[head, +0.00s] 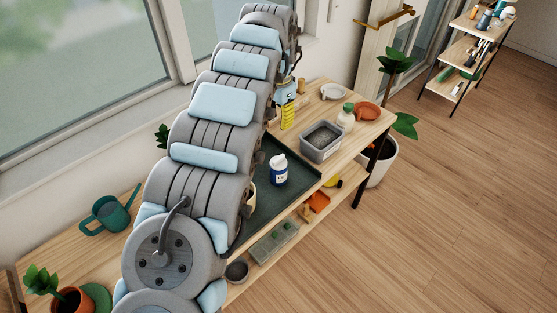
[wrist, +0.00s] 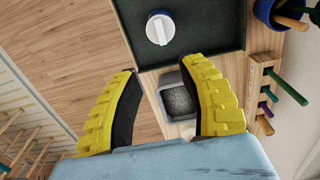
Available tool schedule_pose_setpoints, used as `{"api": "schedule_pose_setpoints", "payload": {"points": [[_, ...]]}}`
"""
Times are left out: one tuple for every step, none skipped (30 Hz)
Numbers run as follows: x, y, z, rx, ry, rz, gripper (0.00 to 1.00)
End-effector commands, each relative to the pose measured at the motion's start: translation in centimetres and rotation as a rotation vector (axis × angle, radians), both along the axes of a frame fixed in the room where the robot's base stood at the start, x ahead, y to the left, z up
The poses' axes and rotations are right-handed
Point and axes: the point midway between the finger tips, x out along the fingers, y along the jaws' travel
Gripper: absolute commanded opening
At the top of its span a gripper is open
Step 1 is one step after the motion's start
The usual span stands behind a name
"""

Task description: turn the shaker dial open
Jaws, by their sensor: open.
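The shaker (head: 279,170) is a white container with a blue label, upright on a dark green tray (head: 302,172). In the wrist view its round white top with the dial (wrist: 160,29) is seen from above, beyond my fingertips. My gripper (wrist: 160,66) is open, with its two yellow fingers spread apart and nothing between them. In the head view my gripper (head: 288,116) shows as a yellow finger beyond the shaker, apart from it. The dial's setting is too small to read.
A grey bin (head: 322,141) of granular material stands beside the tray and shows between my fingers in the wrist view (wrist: 180,98). A white bottle with a green top (head: 346,118) and an orange dish (head: 367,111) stand near the bench's far end. A wooden tool rack (wrist: 262,90) is right of my fingers.

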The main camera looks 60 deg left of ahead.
Motion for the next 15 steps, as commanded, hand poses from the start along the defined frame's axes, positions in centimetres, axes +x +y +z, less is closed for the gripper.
{"api": "schedule_pose_setpoints", "payload": {"points": [[-0.1, 0.0, -0.5, -0.002, 0.002, 0.0, 0.41], [0.0, 0.0, -0.8, -0.001, 0.001, 0.0, 0.41], [0.0, 0.0, -1.3, 0.0, 0.001, 0.0, 0.41], [-0.1, 0.0, -1.7, -0.001, 0.001, 0.001, 0.41], [-0.1, 0.0, -2.2, -0.001, 0.001, 0.001, 0.41], [-0.1, 0.0, -2.8, -0.001, 0.001, 0.002, 0.41], [-0.1, 0.0, -3.4, -0.001, 0.001, 0.002, 0.41], [-0.1, 0.0, -3.9, -0.001, 0.001, 0.001, 0.41], [0.0, 0.0, -4.6, -0.001, 0.001, 0.001, 0.41], [0.0, 0.0, -5.2, -0.001, 0.0, 0.001, 0.41], [0.0, 0.0, -5.7, -0.001, 0.0, 0.001, 0.41], [0.0, 0.0, -6.5, -0.001, -0.001, 0.001, 0.41], [0.0, 0.0, -7.0, -0.002, -0.002, 0.001, 0.41], [0.0, 0.0, -7.5, -0.002, -0.002, 0.001, 0.41], [0.0, 0.0, -8.1, 0.0, -0.002, 0.001, 0.41]]}}
